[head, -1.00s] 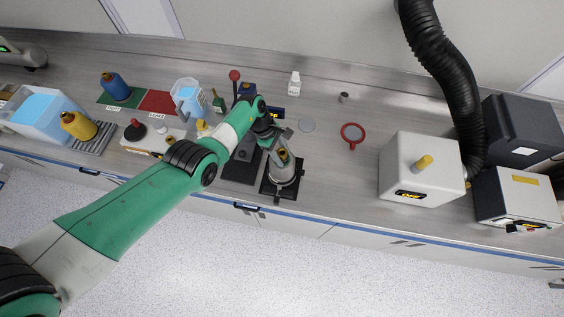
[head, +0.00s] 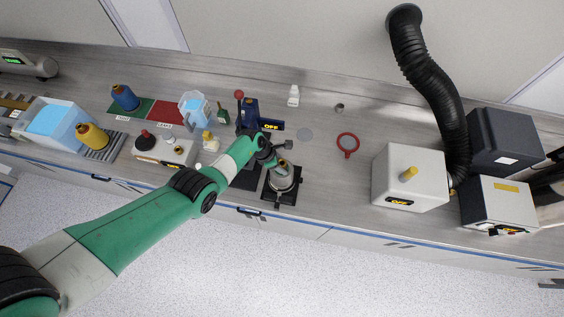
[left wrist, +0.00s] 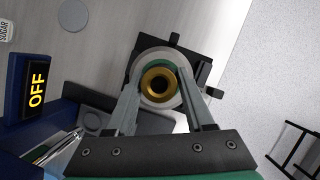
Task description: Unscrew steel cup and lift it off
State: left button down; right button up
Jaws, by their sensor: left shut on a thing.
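The steel cup (head: 281,180) is a grey round body standing upright on a black square base (head: 290,197) at the front of the bench. In the left wrist view its grey rim (left wrist: 180,62) surrounds a brass ring with a dark hole (left wrist: 157,85). My left gripper (head: 281,155) reaches it from the left. In the left wrist view the two fingers (left wrist: 160,104) lie on either side of the round body, shut on it. Where exactly the fingers touch is partly hidden. My right gripper is not in view.
A blue device reading OFF (head: 268,124) stands behind the arm, also close by in the left wrist view (left wrist: 38,86). A red ring (head: 347,143) lies to the right. A white box (head: 411,180) stands further right. The bench between is mostly clear.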

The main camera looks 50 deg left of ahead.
pick_arm(q)
jog(key=shift+s+d+r+n+y+p, duration=0.1)
jog(key=shift+n+y+p, duration=0.1)
jog(key=shift+n+p, duration=0.4)
jog(key=shift+r+n+y+p, duration=0.1)
jog(key=shift+n+y+p, duration=0.1)
jog(key=shift+n+p, duration=0.35)
jog(key=shift+f+n+t+y+p, duration=0.3)
jog(key=shift+n+p, duration=0.2)
jog(key=shift+n, duration=0.35)
jog(key=shift+c, duration=1)
grip_release()
jog(key=shift+o, duration=0.2)
jog(key=shift+o, duration=0.8)
